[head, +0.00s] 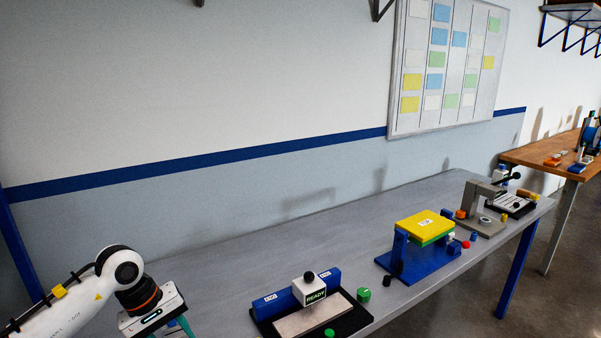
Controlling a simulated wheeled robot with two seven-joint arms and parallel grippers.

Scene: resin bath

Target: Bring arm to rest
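My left arm comes in at the lower left of the head view, a white arm with a dark wrist ring. My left gripper (183,329) hangs at its end over the near left of the grey table (230,262). Only the tops of its teal fingers show; the tips are cut off by the bottom edge, so its opening and anything held are hidden. My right arm and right gripper are not in view.
A dark fixture with a READY block (309,288) stands right of my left gripper. Behind it are a blue stand with a yellow top (424,225) and a grey press (482,205). Small green pieces lie near the fixture. The table's back left is clear.

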